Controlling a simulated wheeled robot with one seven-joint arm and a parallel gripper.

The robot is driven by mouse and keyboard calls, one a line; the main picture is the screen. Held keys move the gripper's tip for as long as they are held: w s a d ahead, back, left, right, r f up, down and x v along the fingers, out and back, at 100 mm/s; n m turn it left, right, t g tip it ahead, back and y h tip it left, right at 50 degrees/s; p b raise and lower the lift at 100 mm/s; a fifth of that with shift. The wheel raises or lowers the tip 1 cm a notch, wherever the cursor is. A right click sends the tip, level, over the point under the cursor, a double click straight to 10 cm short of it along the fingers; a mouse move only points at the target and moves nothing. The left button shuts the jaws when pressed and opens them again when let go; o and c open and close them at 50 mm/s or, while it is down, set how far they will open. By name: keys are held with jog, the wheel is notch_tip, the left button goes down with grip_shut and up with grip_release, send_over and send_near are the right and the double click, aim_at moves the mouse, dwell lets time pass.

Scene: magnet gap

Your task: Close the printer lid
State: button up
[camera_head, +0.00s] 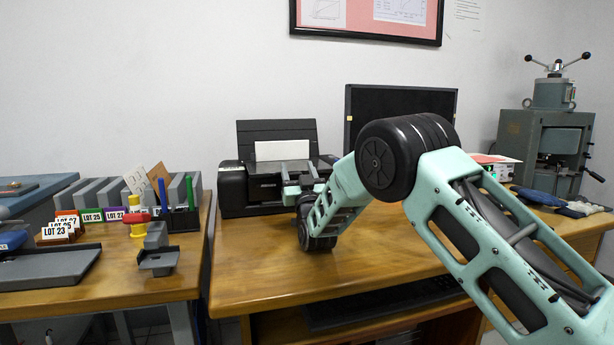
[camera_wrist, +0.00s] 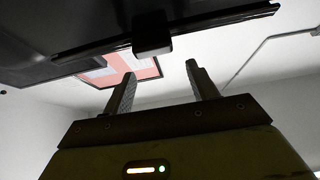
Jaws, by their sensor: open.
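The black printer (camera_head: 248,190) stands at the back left of the wooden desk. A dark upright panel (camera_head: 276,131) rises at its rear, with a white sheet (camera_head: 282,151) in front of it; I cannot tell whether this panel is the lid. My gripper (camera_head: 303,172) is at the printer's front right, partly overlapping it in the head view. In the wrist view my gripper (camera_wrist: 161,78) is open, with nothing between its fingers. A dark panel with a thin edge and a small black tab (camera_wrist: 152,38) spans the top there; I cannot tell what it belongs to.
A dark monitor (camera_head: 400,98) stands right of the printer, partly behind my arm. A side table at left holds lot labels (camera_head: 66,226), grey dividers and a red-handled clamp (camera_head: 138,217). A grey-green machine (camera_head: 545,140) stands at far right. The desk's front left (camera_head: 250,270) is clear.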

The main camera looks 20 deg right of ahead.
jog(key=s+p, duration=0.1)
jog(key=s, duration=1)
jog(key=shift+s+r, duration=0.15)
jog(key=shift+s, duration=0.25)
